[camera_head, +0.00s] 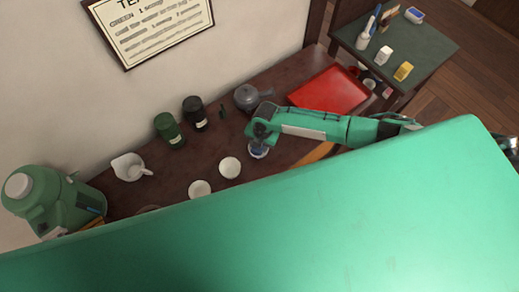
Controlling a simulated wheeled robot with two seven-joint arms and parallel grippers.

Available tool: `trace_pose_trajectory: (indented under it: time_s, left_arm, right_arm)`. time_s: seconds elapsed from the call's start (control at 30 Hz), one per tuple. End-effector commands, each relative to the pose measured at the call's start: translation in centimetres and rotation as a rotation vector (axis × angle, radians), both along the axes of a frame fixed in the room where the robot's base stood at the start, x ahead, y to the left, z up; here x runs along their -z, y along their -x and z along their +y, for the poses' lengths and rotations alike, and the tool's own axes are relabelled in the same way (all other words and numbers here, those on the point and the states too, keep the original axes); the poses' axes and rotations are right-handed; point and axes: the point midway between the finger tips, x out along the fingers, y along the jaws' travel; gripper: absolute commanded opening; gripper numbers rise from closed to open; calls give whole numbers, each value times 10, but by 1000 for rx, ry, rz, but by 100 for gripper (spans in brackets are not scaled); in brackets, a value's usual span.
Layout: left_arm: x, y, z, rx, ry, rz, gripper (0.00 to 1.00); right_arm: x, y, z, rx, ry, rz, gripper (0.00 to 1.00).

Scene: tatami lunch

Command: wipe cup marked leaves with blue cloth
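Two white cups stand on the dark wooden table, one near the middle (230,167) and one nearer the front (200,188). A third small round cup (258,152), partly hidden, shows white and blue directly below my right gripper (257,140). I cannot tell whether the blue there is cloth or part of the cup. No leaf marking can be made out on any cup. My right arm comes in from the right, its gripper pointing down at the third cup; its fingers are too small and hidden to read. My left gripper is not in view.
A grey teapot (247,97), a black canister (195,113), a green canister (169,130) and a white pitcher (130,167) stand along the wall side. A red tray (330,90) lies right. A green flask (50,198) is far left. A large green surface hides the front.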

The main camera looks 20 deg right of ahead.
Motion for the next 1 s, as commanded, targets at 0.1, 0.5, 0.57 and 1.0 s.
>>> trace_pose_trajectory:
  time_s: [0.1,0.5,0.57,1.0]
  left_arm:
    - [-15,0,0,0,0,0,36]
    - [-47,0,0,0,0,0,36]
    - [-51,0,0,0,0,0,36]
    - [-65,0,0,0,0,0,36]
  right_arm:
    - [-4,2,0,147,-1,4,20]
    - [-4,2,-4,662,0,3,20]
    - [-3,3,-4,740,1,4,20]
    - [1,2,-7,1134,0,1,20]
